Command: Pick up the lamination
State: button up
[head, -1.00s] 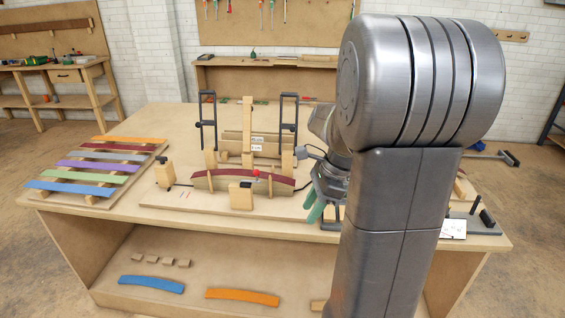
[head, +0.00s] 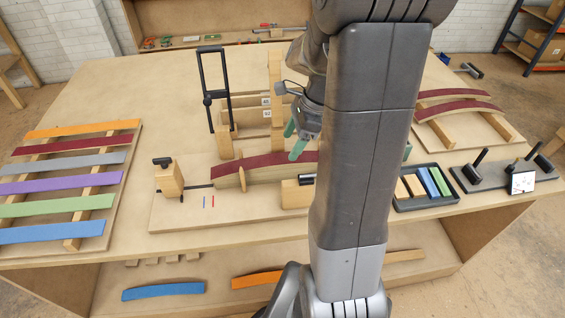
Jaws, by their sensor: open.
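A dark red curved lamination (head: 250,162) lies along the top of a pale wooden curved form (head: 232,181) at the middle of the bench. Its right end is hidden behind my arm. My gripper (head: 293,140), with green fingertips, is open and empty near the right part of this lamination. I cannot tell its height over it. Two more dark red curved laminations (head: 458,109) rest on wooden blocks on a board at the right of the bench.
Flat coloured strips (head: 60,183) lie on a rack at the left. A black clamp frame (head: 211,85) stands behind the form, and a wooden-bodied clamp (head: 168,178) at its left. A dark tray (head: 424,202) of coloured blocks is at right. Curved blue (head: 163,291) and orange pieces lie on the shelf below.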

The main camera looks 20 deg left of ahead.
aim_at(283, 158)
jog(key=shift+x, duration=1.6)
jog(key=x, duration=0.4)
jog(key=shift+w+f, duration=0.2)
jog(key=shift+f, duration=0.05)
jog(key=c, duration=1.1)
